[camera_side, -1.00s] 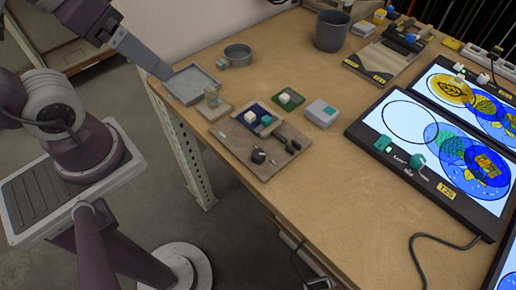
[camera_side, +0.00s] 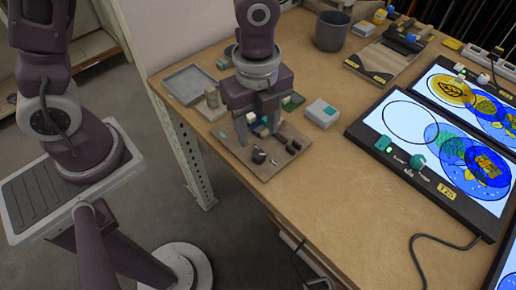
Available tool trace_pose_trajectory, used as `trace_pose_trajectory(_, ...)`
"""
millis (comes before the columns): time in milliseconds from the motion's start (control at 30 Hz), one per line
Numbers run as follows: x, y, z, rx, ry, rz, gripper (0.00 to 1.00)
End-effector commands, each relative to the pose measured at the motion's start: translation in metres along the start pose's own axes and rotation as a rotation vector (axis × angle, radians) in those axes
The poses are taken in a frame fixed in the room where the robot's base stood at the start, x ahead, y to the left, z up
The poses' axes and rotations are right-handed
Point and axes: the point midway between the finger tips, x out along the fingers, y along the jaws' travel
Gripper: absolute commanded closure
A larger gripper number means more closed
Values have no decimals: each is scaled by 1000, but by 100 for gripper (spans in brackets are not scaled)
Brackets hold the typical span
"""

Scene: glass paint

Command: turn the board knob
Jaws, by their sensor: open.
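A wooden board (camera_side: 262,176) lies near the table's left front edge. A dark knob (camera_side: 258,155) stands on it, with another dark fitting (camera_side: 293,147) to its right. My gripper (camera_side: 257,133) points down over the board, its fingers open and spread, just behind the dark knob in the picture. My gripper hides much of the board's back part.
A grey cup (camera_side: 331,31) stands behind. The table's middle front is clear; a cable (camera_side: 440,236) crosses its right.

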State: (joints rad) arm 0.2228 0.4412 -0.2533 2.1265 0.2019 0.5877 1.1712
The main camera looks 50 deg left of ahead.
Motion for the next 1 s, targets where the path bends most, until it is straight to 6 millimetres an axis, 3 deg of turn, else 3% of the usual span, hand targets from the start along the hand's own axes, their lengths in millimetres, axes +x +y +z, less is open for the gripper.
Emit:
trace_pose_trajectory(400, 68, 1, -3, 26, 2, 12, 51)
trace_pose_trajectory(700, 75, 1, -2, 23, 2, 8, 51)
trace_pose_trajectory(733, 75, 1, -2, 23, 2, 8, 53)
trace_pose_trajectory(967, 74, 1, -2, 22, 2, 9, 98)
trace_pose_trajectory(1000, 74, 1, -2, 22, 2, 9, 100)
